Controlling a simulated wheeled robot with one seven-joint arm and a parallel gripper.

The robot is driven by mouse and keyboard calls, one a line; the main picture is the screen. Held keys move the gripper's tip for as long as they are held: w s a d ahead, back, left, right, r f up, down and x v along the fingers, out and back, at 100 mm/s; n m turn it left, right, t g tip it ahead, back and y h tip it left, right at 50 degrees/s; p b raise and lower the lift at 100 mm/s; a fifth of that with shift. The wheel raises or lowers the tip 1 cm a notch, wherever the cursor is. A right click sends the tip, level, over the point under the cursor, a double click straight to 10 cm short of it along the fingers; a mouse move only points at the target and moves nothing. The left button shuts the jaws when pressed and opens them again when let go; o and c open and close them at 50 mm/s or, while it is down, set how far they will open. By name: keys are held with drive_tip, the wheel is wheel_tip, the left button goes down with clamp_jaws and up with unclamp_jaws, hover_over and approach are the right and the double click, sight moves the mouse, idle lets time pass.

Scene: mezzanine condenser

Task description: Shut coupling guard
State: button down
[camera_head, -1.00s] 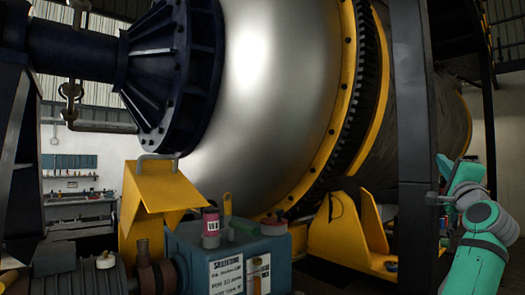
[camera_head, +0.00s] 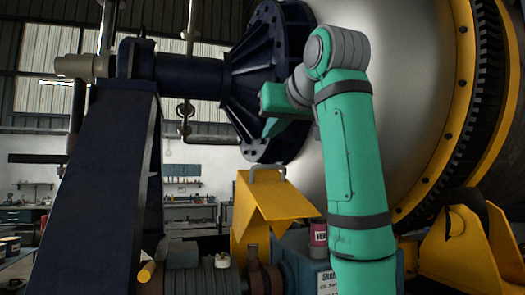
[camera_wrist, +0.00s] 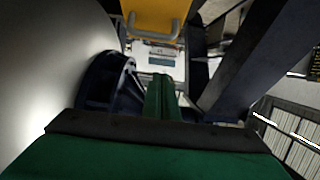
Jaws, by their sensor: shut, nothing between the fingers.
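The yellow coupling guard (camera_head: 268,203) is a bent sheet-metal cover with a grey bar handle (camera_head: 268,171) on its top edge. It stands raised, with the shaft and coupling parts (camera_head: 258,272) exposed in front of it. In the wrist view the guard (camera_wrist: 158,12) and its handle (camera_wrist: 153,32) are at the top. My green gripper (camera_head: 272,127) is above the handle, apart from it, in front of the dark blue flange. The gripper shows in the wrist view (camera_wrist: 161,92) with its fingers together and empty. My forearm hides part of the area right of the guard.
A dark blue flange (camera_head: 268,85) and the big silver drum (camera_head: 385,130) stand close behind my gripper. A dark blue support (camera_head: 105,190) rises at the left. A motor (camera_head: 195,272) and a blue-grey box (camera_head: 312,268) with a pink can (camera_head: 318,237) lie below.

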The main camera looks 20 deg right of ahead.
hover_over(262, 188)
drive_tip(key=w, duration=0.3)
drive_tip(key=f, duration=0.3)
drive_tip(key=shift+s, duration=0.25)
drive_tip(key=shift+s+f, duration=1.2)
drive_tip(key=shift+f, duration=0.3)
